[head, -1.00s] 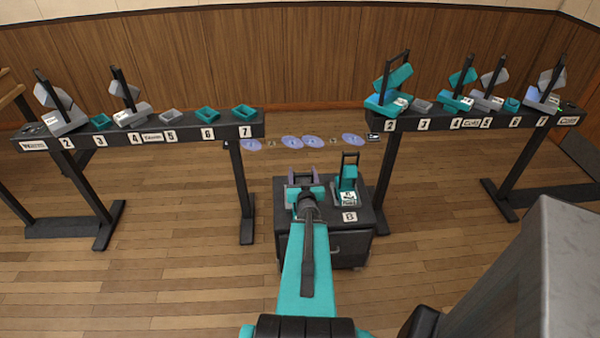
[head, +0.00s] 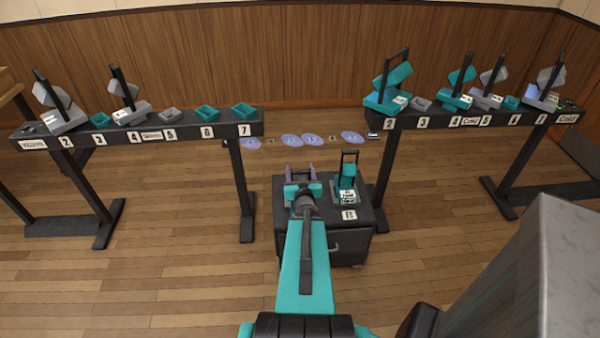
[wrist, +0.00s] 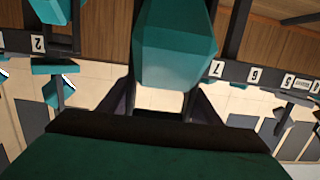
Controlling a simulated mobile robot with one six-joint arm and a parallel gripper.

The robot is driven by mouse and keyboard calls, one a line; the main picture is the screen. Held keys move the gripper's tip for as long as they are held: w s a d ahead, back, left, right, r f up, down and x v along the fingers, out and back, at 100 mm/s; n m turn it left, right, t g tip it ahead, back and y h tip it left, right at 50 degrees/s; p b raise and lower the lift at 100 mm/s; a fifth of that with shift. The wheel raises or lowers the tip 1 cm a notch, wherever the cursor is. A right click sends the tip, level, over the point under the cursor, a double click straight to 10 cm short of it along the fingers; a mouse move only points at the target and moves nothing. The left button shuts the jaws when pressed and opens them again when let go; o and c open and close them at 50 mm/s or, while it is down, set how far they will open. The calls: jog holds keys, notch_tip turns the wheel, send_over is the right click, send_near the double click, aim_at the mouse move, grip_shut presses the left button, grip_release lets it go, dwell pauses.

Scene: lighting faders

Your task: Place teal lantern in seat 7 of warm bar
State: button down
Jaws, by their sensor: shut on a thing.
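My gripper (head: 301,172) is over the dark cabinet in the head view, pointing toward the gap between the two bars. In the wrist view, where the scene is upside down, my gripper (wrist: 163,108) is shut on the teal lantern (wrist: 175,45) by its thin dark frame. In the head view this lantern is mostly hidden behind my gripper. The warm bar (head: 190,132) is at the left. Its seat 7 (head: 244,109), a teal tray at the right end, looks empty. The number 7 label (wrist: 217,69) shows in the wrist view.
Another teal lantern (head: 348,178) stands on the cabinet (head: 330,243), close to the right of my gripper. The cold bar (head: 408,125) at the right bears several lanterns. Purple discs (head: 291,141) lie between the bars. Open floor surrounds the cabinet.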

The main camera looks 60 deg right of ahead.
jog(key=w+a+r+n+t+y, duration=0.1)
jog(key=w+a+r+n+y, duration=0.1)
jog(key=w+a+r, duration=0.65)
jog(key=w+a+r+n+t+y, duration=0.15)
jog(key=w+a+r, duration=0.3)
jog(key=w, duration=0.65)
jog(key=w+a+r+n+t+y, duration=0.1)
jog(key=w+a+r+t, duration=0.1)
jog(key=w+a+r, duration=0.45)
jog(key=w+a+r+n+y, duration=0.2)
jog(key=w+a+r+y, duration=0.1)
jog(key=a, duration=0.8)
jog(key=w+a+r+n+t+y, duration=0.1)
jog(key=w+a+r+n+y, duration=0.1)
jog(key=w+a+r, duration=0.4)
jog(key=w+a+r+n+t+y, duration=0.1)
jog(key=a+r, duration=0.5)
jog(key=a, duration=1)
jog(key=w+n+y, duration=0.1)
jog(key=w+y, duration=0.1)
jog(key=w, duration=0.1)
jog(key=shift+w+a+y, duration=0.2)
jog(key=shift+a+y, duration=0.15)
jog(key=shift+a, duration=0.05)
jog(key=shift+w, duration=0.1)
